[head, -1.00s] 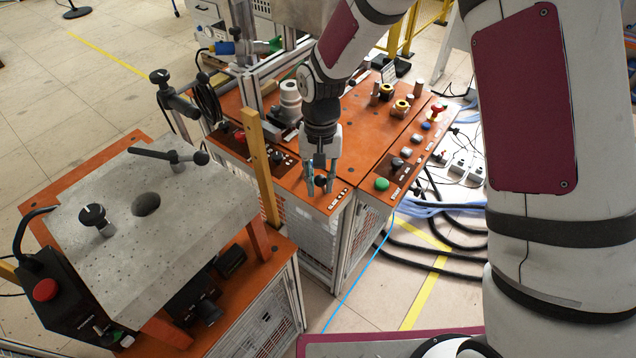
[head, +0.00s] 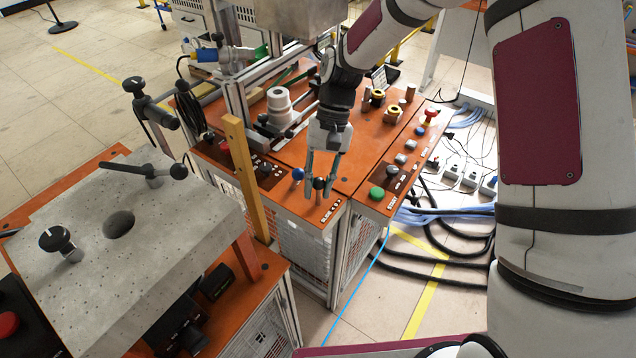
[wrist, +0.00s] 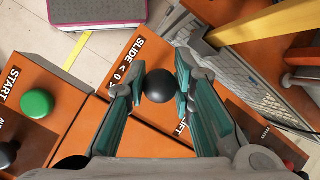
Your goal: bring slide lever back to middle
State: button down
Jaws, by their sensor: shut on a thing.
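The slide lever's round black knob (head: 319,184) stands near the front edge of the orange console top (head: 352,172), beside the printed SLIDE label (head: 332,211). My gripper (head: 320,180) reaches down from above and is shut on this knob. In the wrist view the black knob (wrist: 165,86) sits between the two teal finger pads of my gripper (wrist: 160,88). The SLIDE label (wrist: 127,62) shows just beyond it. The lever's stem is hidden under the knob, so its tilt cannot be told.
A blue knob (head: 298,174) stands close to the left of my gripper. A green START button (head: 377,194) is to the right. A yellow post (head: 250,175) rises at the left, beside a grey perforated table (head: 110,250). Black cables lie on the floor at right.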

jog(key=c, duration=1.3)
grip_release()
jog(key=shift+c, duration=0.2)
